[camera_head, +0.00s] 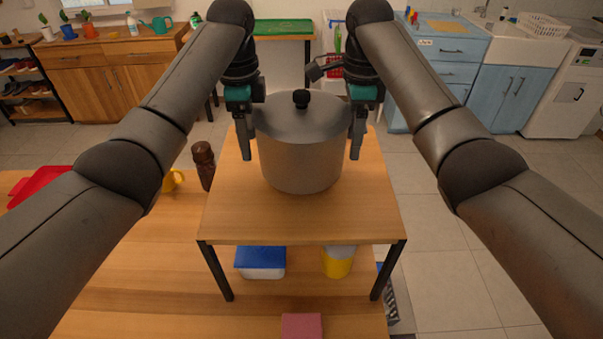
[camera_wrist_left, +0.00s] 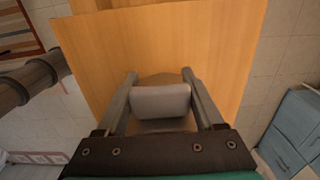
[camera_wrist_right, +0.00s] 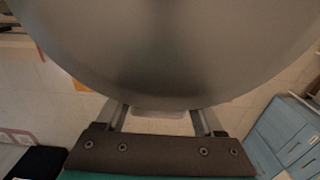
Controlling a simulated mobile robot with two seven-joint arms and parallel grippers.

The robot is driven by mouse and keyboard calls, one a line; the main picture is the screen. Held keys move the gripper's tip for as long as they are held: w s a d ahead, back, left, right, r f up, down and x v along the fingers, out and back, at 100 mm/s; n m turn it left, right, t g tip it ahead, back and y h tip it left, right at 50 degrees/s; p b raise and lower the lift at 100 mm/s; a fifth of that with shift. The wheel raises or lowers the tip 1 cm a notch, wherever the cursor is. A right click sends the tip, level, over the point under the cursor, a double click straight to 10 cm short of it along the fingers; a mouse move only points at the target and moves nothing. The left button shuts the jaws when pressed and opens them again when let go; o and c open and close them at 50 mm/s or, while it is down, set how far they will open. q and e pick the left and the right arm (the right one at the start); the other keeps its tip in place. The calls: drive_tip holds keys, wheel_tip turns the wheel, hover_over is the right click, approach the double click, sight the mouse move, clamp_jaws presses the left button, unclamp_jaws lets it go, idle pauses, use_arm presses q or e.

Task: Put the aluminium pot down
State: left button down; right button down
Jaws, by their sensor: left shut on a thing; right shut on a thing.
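The aluminium pot (camera_head: 300,150), grey with a lid and a black knob, is upright between my two grippers over the small wooden table (camera_head: 300,222). I cannot tell whether its base touches the tabletop. My left gripper (camera_head: 243,150) is at the pot's left side, shut on a grey part of it, likely a handle, which shows between the fingers in the left wrist view (camera_wrist_left: 160,100). My right gripper (camera_head: 357,150) is at the right side, shut on the pot's handle. The pot's wall fills the top of the right wrist view (camera_wrist_right: 170,50).
A brown bottle (camera_head: 203,165) and a yellow mug (camera_head: 173,180) stand left of the small table. A blue-lidded box (camera_head: 261,262) and a yellow container (camera_head: 339,262) are beneath its top. A pink block (camera_head: 301,326) lies in front. The tabletop before the pot is clear.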

use_arm(q)
drive_tip(key=shift+f+b, duration=0.7)
use_arm(e)
drive_tip(key=shift+f, duration=0.7)
use_arm(q)
unclamp_jaws()
use_arm(e)
unclamp_jaws()
use_arm(q)
drive_tip(key=shift+r, duration=0.1)
use_arm(e)
drive_tip(key=shift+s, duration=0.1)
use_arm(q)
wheel_tip(320, 180, up, 12)
drive_tip(key=shift+f, duration=0.2)
drive_tip(key=shift+r, duration=0.1)
use_arm(e)
drive_tip(key=shift+r, duration=0.65)
wheel_tip(320, 180, up, 11)
drive_tip(key=shift+f, duration=0.15)
